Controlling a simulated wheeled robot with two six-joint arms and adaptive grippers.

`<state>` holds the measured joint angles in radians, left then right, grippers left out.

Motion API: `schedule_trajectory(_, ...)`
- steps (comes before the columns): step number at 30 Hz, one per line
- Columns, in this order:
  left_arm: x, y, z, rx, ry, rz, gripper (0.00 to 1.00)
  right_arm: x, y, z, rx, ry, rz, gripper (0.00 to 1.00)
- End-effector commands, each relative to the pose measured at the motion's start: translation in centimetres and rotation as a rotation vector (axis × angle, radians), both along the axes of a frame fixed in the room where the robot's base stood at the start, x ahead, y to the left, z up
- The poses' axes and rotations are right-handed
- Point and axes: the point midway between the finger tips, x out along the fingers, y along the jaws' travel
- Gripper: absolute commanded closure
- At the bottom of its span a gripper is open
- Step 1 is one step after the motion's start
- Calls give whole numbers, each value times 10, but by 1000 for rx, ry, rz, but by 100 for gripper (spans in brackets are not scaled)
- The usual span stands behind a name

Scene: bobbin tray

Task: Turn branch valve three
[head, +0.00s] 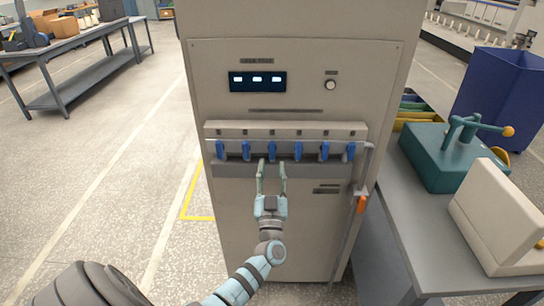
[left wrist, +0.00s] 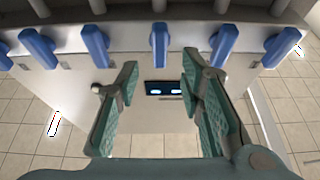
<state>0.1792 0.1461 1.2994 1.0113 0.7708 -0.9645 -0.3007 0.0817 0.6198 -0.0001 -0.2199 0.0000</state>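A row of several blue valve handles hangs under a pale rail on the grey cabinet (head: 230,230). The third handle from the left (head: 272,150) points down, much like its neighbours. My left gripper (head: 272,164) is open and empty, its green fingers pointing at the row. In the head view its fingertips lie left and right of the third handle's lower end; I cannot tell the depth between them. In the left wrist view the middle handle (left wrist: 160,45) lines up with the gap between the open fingers (left wrist: 158,75), with no contact visible. My right gripper is not in view.
Neighbouring handles (head: 246,150) (head: 298,150) hang close on both sides. A grey pipe with an orange lever (head: 361,204) runs down the cabinet's right edge. A workbench (head: 385,225) with a teal press (head: 445,158) stands at right. The floor at left is open.

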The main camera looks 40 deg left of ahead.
Motion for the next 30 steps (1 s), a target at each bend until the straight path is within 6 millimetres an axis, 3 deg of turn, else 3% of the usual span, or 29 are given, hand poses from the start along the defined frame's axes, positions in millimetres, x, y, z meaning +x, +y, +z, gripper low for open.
schedule_trajectory(6,31,23,14,0,1,-1,65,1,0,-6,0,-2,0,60)
schedule_trajectory(16,37,28,17,0,3,-1,65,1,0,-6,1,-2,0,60)
schedule_trajectory(17,37,28,17,0,3,-1,67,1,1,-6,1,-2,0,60)
schedule_trajectory(23,36,27,17,0,3,-1,99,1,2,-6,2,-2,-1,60)
schedule_trajectory(30,37,27,17,-4,1,-2,100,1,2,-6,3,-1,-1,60)
